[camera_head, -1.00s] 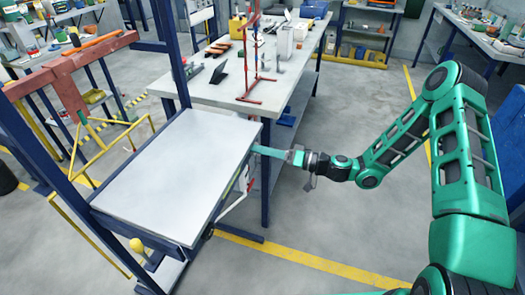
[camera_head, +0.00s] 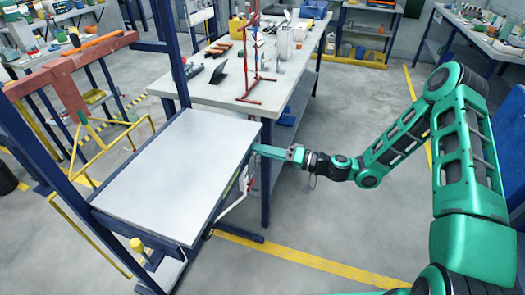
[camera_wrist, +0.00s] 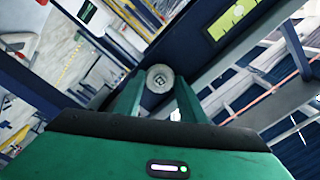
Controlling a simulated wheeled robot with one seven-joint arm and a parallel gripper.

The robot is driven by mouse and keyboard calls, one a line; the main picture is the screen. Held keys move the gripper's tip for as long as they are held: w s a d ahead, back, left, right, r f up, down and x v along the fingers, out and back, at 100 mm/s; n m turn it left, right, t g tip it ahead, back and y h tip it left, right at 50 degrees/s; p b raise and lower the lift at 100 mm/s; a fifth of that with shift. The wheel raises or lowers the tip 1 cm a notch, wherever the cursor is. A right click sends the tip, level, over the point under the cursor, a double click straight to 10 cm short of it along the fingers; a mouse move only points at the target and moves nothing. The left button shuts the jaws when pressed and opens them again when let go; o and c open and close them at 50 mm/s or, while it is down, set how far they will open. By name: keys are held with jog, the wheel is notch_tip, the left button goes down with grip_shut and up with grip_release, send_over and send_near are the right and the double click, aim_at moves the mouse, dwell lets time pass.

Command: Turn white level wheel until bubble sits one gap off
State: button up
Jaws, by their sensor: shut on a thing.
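The white level wheel (camera_wrist: 160,78) is a small pale round knob in the wrist view, between the tips of my gripper (camera_wrist: 158,92). My gripper is shut on its rim. A yellow-green level vial (camera_wrist: 232,18) lies to the upper right in a dark frame. A paler round spot in it looks like the bubble, but its gaps are too small to read. In the head view, my gripper (camera_head: 262,150) reaches the right edge of the grey-topped stand (camera_head: 175,175). The wheel and vial are hidden there.
A workbench (camera_head: 225,95) with a red frame (camera_head: 256,62) stands behind. A blue post (camera_head: 266,180) is close beside my gripper. A yellow-capped lever (camera_head: 137,245) stands at the stand's front left. The floor at front right is clear.

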jog(key=shift+w+f+m, duration=0.1)
jog(key=shift+f+m, duration=0.05)
jog(key=shift+m, duration=8.85)
jog(key=o, duration=0.8)
jog(key=v, duration=1)
jog(key=shift+d, duration=0.4)
